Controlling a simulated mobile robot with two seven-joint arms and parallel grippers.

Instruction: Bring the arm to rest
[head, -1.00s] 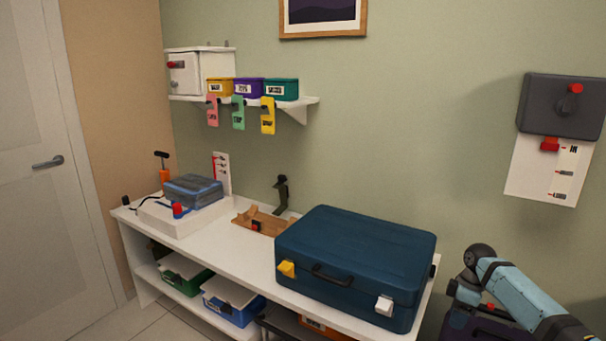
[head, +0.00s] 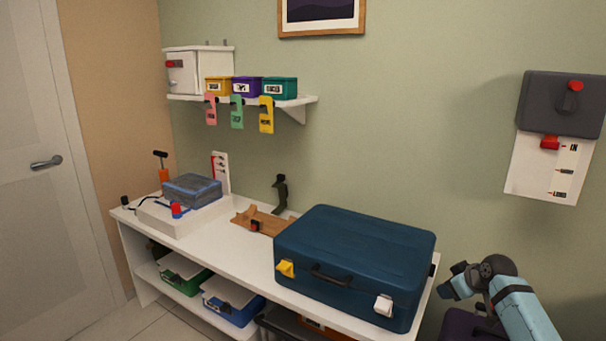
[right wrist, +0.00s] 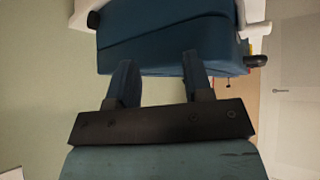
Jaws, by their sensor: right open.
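My right arm (head: 525,310) stands at the lower right in the head view, to the right of the blue suitcase. My left gripper is not in view.
The white bench (head: 228,245) carries a grey-blue box (head: 192,189) and a wooden cradle (head: 262,222). A dark wall box with a red knob (head: 562,105) hangs above my right arm. A shelf (head: 300,101) holds small coloured boxes. The wall between is clear.

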